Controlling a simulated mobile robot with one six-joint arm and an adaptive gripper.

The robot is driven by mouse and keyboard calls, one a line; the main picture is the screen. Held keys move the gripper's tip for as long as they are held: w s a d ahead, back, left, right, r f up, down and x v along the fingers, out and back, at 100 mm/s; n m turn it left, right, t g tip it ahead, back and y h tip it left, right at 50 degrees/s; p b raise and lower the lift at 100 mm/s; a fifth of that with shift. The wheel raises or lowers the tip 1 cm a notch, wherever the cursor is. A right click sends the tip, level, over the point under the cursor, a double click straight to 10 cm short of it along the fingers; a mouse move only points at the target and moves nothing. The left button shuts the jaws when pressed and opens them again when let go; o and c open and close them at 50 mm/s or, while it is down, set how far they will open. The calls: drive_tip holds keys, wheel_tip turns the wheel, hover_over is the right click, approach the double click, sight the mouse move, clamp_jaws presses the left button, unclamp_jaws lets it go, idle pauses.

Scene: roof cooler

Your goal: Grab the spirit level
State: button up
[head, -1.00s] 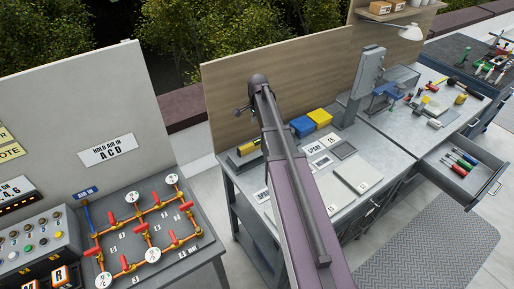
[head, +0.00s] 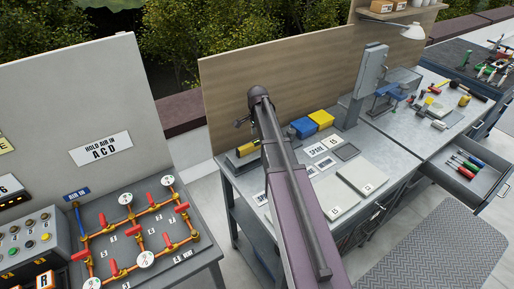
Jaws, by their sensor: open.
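A yellow and dark bar-like object (head: 247,149) lies at the left end of the grey workbench (head: 238,184), and it may be the spirit level, but it is too small to be sure. My arm runs up from the bottom of the head view and crosses in front of the bench, its dark top joint just to the right of this object. A small dark part sticks out left of that joint, above the object. I cannot make out my gripper's fingers; the arm hides what lies behind it.
An open drawer (head: 470,170) with screwdrivers juts out at right. A valve board (head: 105,220) stands at left. A grey mat (head: 435,250) lies on the floor.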

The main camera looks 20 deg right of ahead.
sight(258, 141)
drive_tip(key=shift+f, duration=0.1)
idle(0.3)
drive_tip(key=shift+f+b, duration=2.5)
drive_tip(key=shift+b, duration=0.15)
clamp_jaws()
